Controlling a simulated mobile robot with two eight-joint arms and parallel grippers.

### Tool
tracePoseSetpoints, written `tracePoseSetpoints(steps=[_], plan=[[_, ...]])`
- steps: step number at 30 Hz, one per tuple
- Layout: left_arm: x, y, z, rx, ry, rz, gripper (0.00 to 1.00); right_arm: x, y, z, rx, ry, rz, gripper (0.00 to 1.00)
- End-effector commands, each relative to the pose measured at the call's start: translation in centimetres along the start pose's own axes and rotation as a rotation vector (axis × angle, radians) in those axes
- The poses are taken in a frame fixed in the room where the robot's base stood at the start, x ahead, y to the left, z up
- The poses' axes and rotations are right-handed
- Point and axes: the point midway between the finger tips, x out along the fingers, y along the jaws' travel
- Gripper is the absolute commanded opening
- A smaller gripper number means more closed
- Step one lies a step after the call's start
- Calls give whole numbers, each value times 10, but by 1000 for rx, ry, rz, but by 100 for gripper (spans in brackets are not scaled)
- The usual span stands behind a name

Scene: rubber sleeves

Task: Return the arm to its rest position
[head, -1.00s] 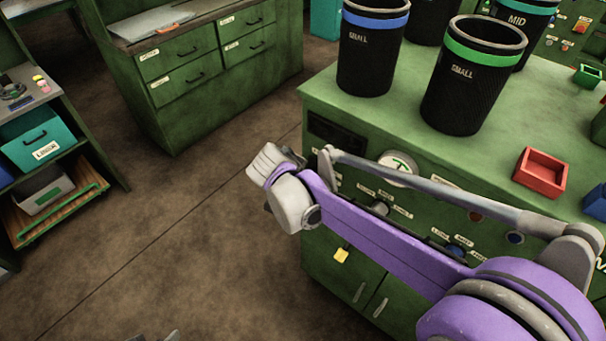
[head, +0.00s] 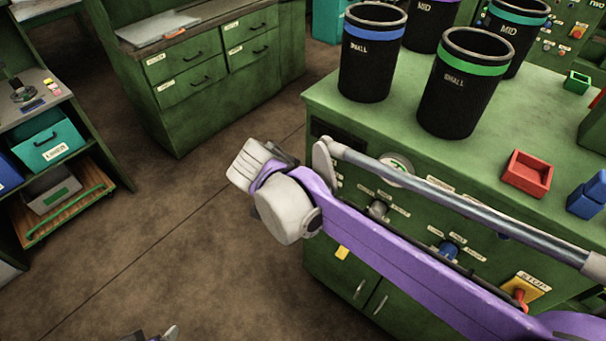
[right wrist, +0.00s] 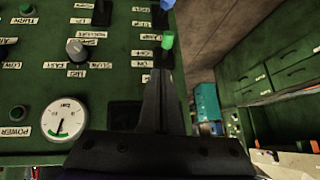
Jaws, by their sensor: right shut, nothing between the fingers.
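My right arm (head: 400,255), purple with a grey rod along it, comes in from the right in the head view. It crosses in front of the green control cabinet. Its pale, rounded far joint (head: 285,210) is over the floor left of the cabinet. In the right wrist view my right gripper (right wrist: 161,78) is shut and empty, its dark fingers together before the cabinet's panel. Its fingers cannot be made out in the head view.
The green cabinet (head: 340,105) carries black bins, among them a blue-banded (head: 370,65) and a green-banded one (head: 462,95), and a red tray (head: 527,174). A gauge (right wrist: 65,119) is on its panel. Shelves stand left, drawers behind. Brown floor (head: 190,240) between is clear.

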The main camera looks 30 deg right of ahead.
Motion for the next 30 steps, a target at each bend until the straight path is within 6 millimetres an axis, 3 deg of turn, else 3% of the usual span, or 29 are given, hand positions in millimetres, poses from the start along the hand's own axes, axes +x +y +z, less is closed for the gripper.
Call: tracePoseSetpoints(steps=[6, 22, 26, 30], plan=[[0, 0, 0, 0, 0, 0, 80, -12, 0, 2, -1, 1, -1, 0], [0, 0, 0, 0, 0, 0, 80, -11, 3, 4, -12, -6, -2, 0], [0, 0, 0, 0, 0, 0, 80, -8, 22, 17, -116, -59, -19, 0], [0, 0, 0, 0, 0, 0, 80, -3, 60, 50, -350, -165, -96, 0]])
